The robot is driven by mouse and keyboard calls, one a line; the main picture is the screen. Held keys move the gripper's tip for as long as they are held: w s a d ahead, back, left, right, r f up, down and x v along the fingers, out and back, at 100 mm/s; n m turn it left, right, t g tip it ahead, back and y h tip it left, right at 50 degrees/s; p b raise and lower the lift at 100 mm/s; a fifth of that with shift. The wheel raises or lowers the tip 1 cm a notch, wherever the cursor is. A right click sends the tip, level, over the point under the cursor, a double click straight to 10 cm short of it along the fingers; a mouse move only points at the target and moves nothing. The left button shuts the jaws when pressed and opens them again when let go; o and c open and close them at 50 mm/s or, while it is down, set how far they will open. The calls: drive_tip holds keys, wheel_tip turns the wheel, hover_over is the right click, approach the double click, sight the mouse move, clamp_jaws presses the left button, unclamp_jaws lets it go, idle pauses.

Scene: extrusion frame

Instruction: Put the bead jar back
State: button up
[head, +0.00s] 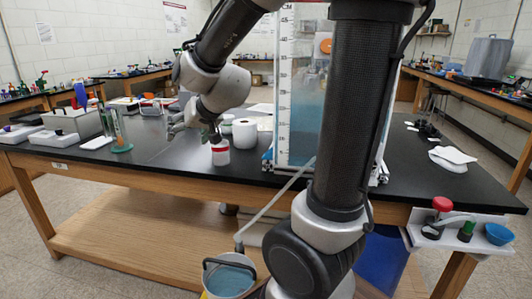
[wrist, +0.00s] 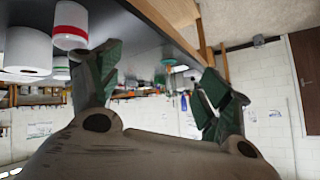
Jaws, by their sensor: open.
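A small white jar with a red band (head: 220,158), likely the bead jar, stands upright on the black tabletop (head: 160,162), near its front edge. My gripper (head: 196,130) is just above and to the left of it in the head view. In the wrist view, which looks upside down, my gripper (wrist: 160,65) has its two green-padded fingers wide apart with nothing between them. The jar (wrist: 70,26) shows there beyond the left finger, outside the jaws. I cannot tell whether the finger touches it. The jar's contents are hidden.
A white paper roll (head: 244,134) stands right behind the jar. A tall clear water tank with a scale (head: 296,100) is to the right, partly behind my arm. A bucket (head: 230,276) sits below the front edge. Glassware on a stand (head: 120,135) is at left.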

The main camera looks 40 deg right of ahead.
drive_tip(key=s+d+n+g+h, duration=0.1)
drive_tip(key=s+d+g, duration=0.2)
drive_tip(key=s, duration=1)
drive_tip(key=s+d+r+n+g, duration=0.1)
drive_tip(key=s+d, duration=0.3)
drive_tip(key=s, duration=0.8)
drive_tip(key=shift+s+d+n+g+h, duration=0.15)
drive_tip(key=shift+s+n+g+h, duration=0.25)
drive_tip(key=shift+g, duration=0.5)
